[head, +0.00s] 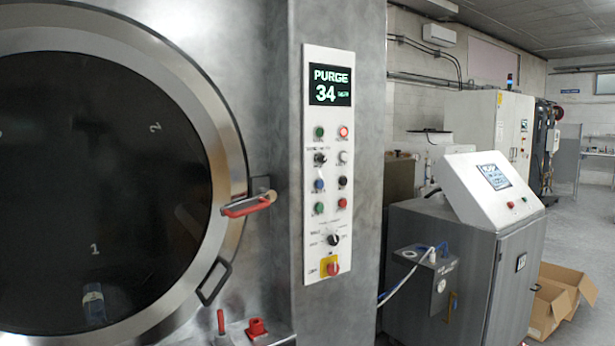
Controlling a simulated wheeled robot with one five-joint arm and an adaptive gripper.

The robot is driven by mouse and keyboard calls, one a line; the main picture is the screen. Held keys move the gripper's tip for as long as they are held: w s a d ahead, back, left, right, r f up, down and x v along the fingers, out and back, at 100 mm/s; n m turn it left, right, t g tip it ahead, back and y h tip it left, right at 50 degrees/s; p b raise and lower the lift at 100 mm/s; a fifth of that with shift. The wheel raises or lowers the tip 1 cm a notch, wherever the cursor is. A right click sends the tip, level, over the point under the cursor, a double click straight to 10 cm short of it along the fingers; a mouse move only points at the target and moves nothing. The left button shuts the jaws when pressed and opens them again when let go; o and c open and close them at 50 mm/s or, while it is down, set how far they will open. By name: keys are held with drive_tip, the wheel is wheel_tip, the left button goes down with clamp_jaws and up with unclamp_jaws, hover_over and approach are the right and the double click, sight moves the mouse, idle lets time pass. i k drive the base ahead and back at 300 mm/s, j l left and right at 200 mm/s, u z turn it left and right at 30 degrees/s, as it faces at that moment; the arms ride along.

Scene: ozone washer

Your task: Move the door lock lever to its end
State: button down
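The large round door (90,190) fills the left of the head view, with dark glass in a wide metal ring. A lever with a red grip (246,206), which looks like the door lock lever, sits at the ring's right edge. It lies nearly level, its grip in front of the seam between ring and housing, with a dark bracket (262,188) behind it. A black loop handle (214,282) is fixed lower on the ring. My gripper is not in view, so its state does not show.
Right of the door, a control panel (329,165) shows "PURGE 34" above buttons and knobs. A small red lever (221,322) and a red cap (257,327) stand below the door. A grey cabinet (455,265) and cardboard boxes (560,298) stand right; floor beyond is open.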

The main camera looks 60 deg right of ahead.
sight(263, 198)
drive_tip(key=z, duration=1.65)
